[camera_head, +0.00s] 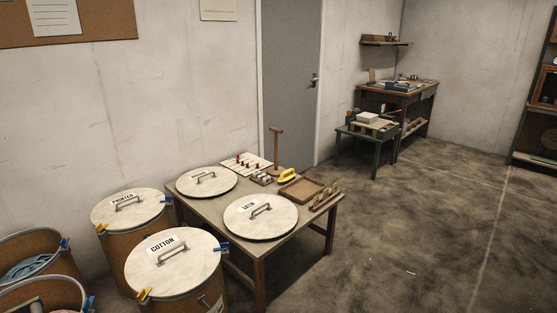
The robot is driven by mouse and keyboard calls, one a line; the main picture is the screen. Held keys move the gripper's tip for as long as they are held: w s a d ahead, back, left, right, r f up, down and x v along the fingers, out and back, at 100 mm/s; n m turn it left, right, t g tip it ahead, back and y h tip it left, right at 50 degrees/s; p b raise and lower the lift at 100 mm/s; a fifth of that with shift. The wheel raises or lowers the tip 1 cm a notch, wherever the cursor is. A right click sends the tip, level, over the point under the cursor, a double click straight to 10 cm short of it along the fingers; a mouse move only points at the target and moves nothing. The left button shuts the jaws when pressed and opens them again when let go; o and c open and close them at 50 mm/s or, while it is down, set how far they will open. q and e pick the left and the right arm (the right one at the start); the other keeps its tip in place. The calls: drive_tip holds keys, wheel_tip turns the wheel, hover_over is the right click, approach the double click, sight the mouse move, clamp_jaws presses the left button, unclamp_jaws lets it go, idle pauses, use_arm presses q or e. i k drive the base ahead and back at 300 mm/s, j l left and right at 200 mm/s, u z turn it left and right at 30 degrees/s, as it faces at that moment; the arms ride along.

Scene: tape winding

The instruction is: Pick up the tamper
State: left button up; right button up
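A wooden T-handled tool (276,150), which looks like the tamper, stands upright at the back edge of the low wooden table (243,256), in front of the grey door. Its crossbar is at the top, and its foot is partly hidden by small items. Neither of my grippers is in view, and nothing is holding the tool.
Round lids (206,181) and (261,215) lie on the table. A yellow-handled object (288,175), a wooden tray (283,192) and a pegged board (240,160) surround the tool. Lidded drums (140,255) stand left. Floor right of the table is clear.

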sight(276, 172)
drive_tip(key=i+l+z, duration=0.2)
drive_tip(key=i+z, duration=0.95)
drive_tip(key=i+j+z, duration=0.1)
drive_tip(key=i+z, duration=0.2)
drive_tip(key=i, duration=1.55)
drive_tip(key=i+u, duration=0.2)
drive_tip(key=i, duration=0.4)
drive_tip(key=i+l+u, duration=0.2)
drive_tip(key=i, duration=0.35)
drive_tip(key=i+l+u, duration=0.15)
drive_tip(key=i, duration=0.45)
drive_tip(key=i+j+u, duration=0.15)
drive_tip(key=i+u, duration=0.65)
drive_tip(key=i+l+u, duration=0.1)
drive_tip(key=i+u, duration=0.35)
drive_tip(key=i+l+u, duration=0.4)
drive_tip(key=i+j, duration=0.1)
drive_tip(key=i, duration=0.05)
